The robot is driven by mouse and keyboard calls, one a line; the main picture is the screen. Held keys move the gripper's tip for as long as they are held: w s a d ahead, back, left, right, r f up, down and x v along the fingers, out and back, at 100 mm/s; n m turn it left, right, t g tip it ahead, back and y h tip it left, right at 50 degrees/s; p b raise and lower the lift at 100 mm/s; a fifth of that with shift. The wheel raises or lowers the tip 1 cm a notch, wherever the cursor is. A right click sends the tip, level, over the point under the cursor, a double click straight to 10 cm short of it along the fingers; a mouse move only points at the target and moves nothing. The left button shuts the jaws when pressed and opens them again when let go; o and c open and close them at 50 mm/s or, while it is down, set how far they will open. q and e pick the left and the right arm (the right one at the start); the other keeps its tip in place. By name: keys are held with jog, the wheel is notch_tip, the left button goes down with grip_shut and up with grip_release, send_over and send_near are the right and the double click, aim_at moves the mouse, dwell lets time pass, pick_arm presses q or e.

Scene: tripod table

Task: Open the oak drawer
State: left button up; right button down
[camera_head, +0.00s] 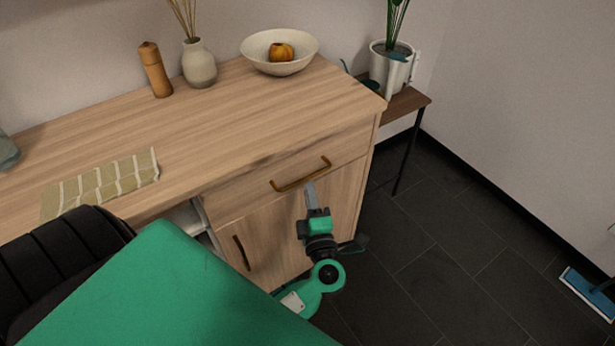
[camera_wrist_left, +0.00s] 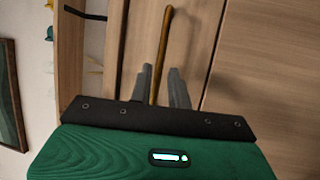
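The oak drawer (camera_head: 236,200) is the wide light-wood front under the worktop at the cabinet's right end. It looks closed, flush with the cabinet. Its brass bar handle (camera_head: 301,177) runs along the front. My left gripper (camera_head: 312,190) is in front of the drawer, just below the handle's right part. In the left wrist view the brass handle (camera_wrist_left: 161,50) reaches between the two grey fingers (camera_wrist_left: 159,85), with small gaps showing beside it. The fingers are apart, and contact with the handle cannot be made out. My right gripper is not in view.
A cabinet door with its own handle (camera_head: 241,252) is below the drawer. On the worktop are a bowl (camera_head: 280,66) with fruit, a vase (camera_head: 199,66), a wooden mill (camera_head: 154,70) and a striped cloth (camera_head: 104,183). The dark floor (camera_head: 440,270) at right is mostly clear.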

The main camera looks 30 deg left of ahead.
aim_at(306, 178)
pick_arm(q)
jog(key=x, duration=0.5)
jog(key=shift+w+a, duration=0.1)
grip_shut()
